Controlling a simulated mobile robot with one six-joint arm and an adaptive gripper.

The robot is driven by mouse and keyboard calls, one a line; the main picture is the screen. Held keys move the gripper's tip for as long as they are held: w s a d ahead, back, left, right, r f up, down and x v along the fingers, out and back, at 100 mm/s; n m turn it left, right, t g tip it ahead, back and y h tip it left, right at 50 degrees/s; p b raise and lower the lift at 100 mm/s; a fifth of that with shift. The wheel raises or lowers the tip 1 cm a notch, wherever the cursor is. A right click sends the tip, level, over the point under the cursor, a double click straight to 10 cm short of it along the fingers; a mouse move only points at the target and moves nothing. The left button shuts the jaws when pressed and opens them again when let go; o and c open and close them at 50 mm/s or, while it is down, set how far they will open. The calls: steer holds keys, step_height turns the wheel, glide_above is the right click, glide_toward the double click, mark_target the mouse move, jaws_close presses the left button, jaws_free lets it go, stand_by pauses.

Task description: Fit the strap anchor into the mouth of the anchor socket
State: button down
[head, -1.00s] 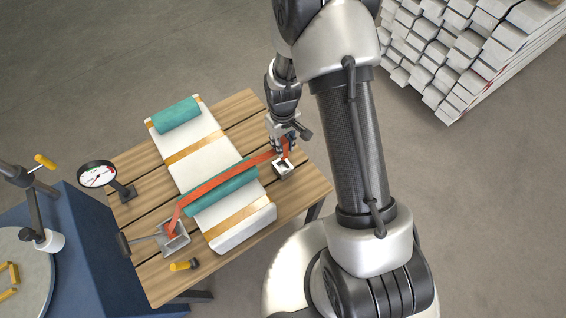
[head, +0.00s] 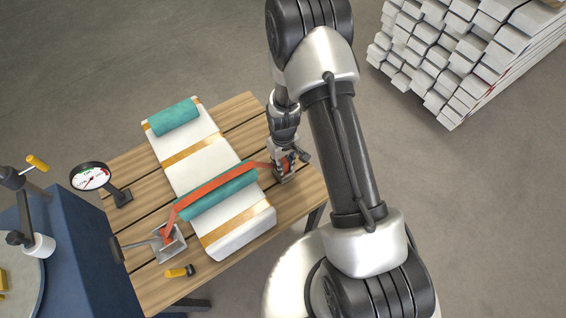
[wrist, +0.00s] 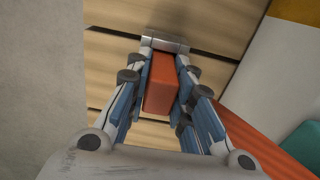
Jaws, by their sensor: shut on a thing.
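My gripper (head: 283,163) is shut on the strap anchor, an orange-red block (wrist: 160,85) between the blue-padded fingers in the wrist view. The anchor socket (head: 287,178) stands near the table's right edge, directly under my gripper and mostly covered by it. In the wrist view a grey metal rim (wrist: 165,41) of it shows just beyond the anchor. The anchor's lower end is hidden, so I cannot tell whether it is inside the mouth. The orange strap (head: 215,187) runs left from the anchor over a teal roll to a grey metal ratchet (head: 170,243).
A white padded bundle with teal rolls (head: 172,115) and yellow bands lies across the slatted wooden table (head: 237,112). A dial gauge (head: 91,178) and a yellow-handled tool (head: 179,271) are at left. Stacked white boards (head: 460,60) stand on the floor behind right.

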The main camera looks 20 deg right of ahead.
steer(key=shift+f, duration=0.15)
steer(key=c, duration=1.4)
jaws_free()
